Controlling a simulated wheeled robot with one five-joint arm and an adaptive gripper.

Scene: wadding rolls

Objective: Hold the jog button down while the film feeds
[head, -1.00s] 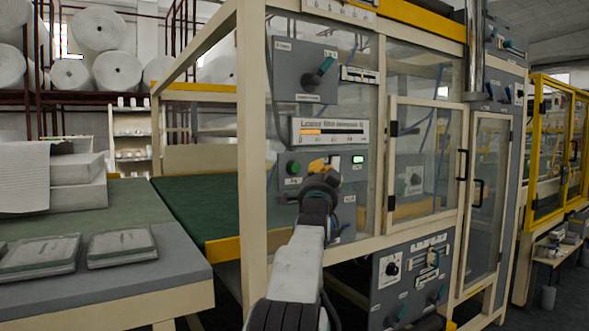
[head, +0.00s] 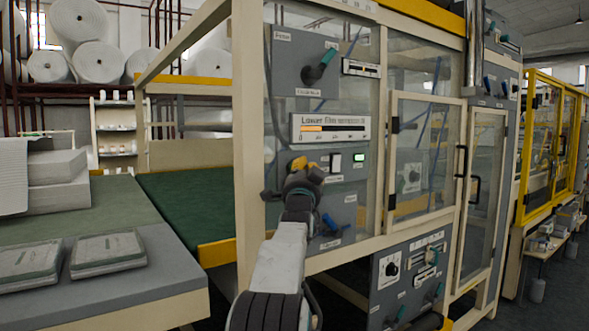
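I cannot read which control is the jog button. A blue-handled switch (head: 328,223) is low on the panel.
A cream frame post (head: 248,150) stands close left of my arm. A green conveyor bed (head: 190,210) and a table (head: 95,300) lie left.

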